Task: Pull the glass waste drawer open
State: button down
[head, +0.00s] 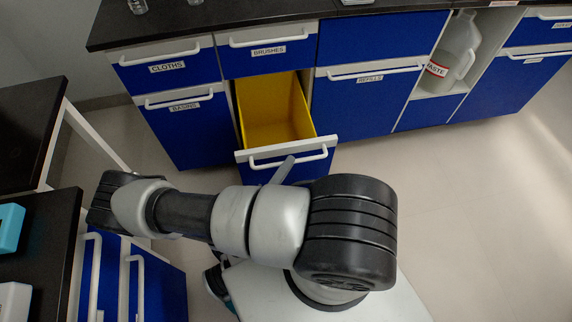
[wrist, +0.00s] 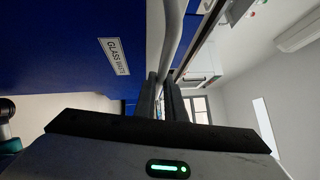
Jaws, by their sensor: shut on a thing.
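The glass waste drawer (head: 285,173) stands pulled out from the counter, with a yellow bin (head: 268,112) showing inside. Its white handle (head: 262,161) runs along the top of its front. In the wrist view the blue front carries a "GLASS WASTE" label (wrist: 115,55), and the handle (wrist: 172,38) runs down between my fingers. My gripper (wrist: 164,98) is shut on the handle. In the head view my arm hides most of the gripper and the lower drawer front; only a grey finger part (head: 284,168) shows at the handle.
The shut "BRUSHES" drawer (head: 268,60) is above. "CLOTHS" (head: 168,76) and "BASINS" (head: 185,125) fronts are at left, a "REFILLS" front (head: 368,110) at right. A waste jug (head: 455,50) stands in a niche. A dark side bench (head: 40,240) is at left. Floor (head: 480,200) is clear at right.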

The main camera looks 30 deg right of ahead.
jog(key=shift+w+a, duration=0.1)
jog(key=c, duration=1.8)
grip_release()
jog(key=v, duration=1.7)
jog(key=shift+s+a+r, duration=0.1)
jog(key=shift+s, duration=0.1)
